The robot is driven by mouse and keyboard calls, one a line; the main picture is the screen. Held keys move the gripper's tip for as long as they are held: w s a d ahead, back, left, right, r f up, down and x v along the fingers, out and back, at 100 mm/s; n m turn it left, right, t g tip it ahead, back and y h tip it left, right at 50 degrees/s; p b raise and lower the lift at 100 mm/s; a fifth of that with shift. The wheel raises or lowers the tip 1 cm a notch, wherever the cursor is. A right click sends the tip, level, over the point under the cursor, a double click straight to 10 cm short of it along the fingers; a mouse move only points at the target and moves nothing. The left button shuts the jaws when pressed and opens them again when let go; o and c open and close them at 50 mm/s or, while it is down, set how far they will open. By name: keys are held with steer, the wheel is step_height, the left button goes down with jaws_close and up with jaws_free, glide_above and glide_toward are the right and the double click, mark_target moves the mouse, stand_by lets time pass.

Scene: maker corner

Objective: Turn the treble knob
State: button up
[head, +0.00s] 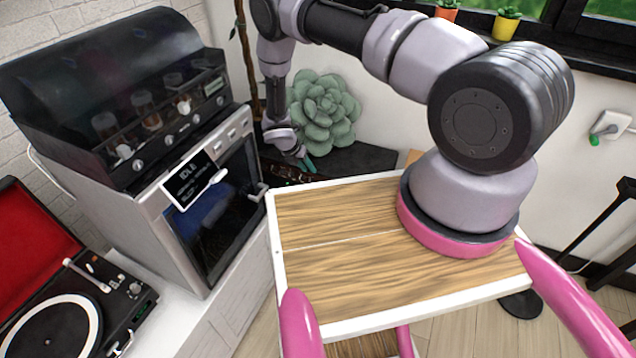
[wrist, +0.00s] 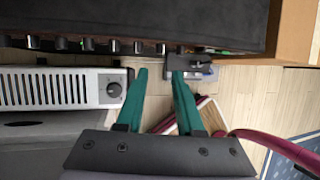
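A dark amplifier-like box (head: 355,159) stands in the corner under the plant. In the wrist view the box (wrist: 130,18) fills the top, with a row of small dark knobs (wrist: 88,45) along its front edge and a small green light among them. No label is readable, so I cannot tell which is the treble knob. My gripper (wrist: 159,73) has its green fingers apart with nothing between them. The rightmost clear knob (wrist: 161,48) lies just beyond the gap between the fingertips. In the head view my gripper (head: 305,162) is at the box's near left side.
A light grey slotted unit (wrist: 60,88) with one larger dark knob (wrist: 116,90) lies left of the fingers. A silver machine with an IDLE display (head: 188,180) stands left of my arm. A turntable (head: 60,320) is at lower left.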

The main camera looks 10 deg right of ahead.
steer(key=x, duration=1.1)
steer(key=shift+s+f, duration=0.1)
steer(key=shift+s, duration=0.05)
jaws_close()
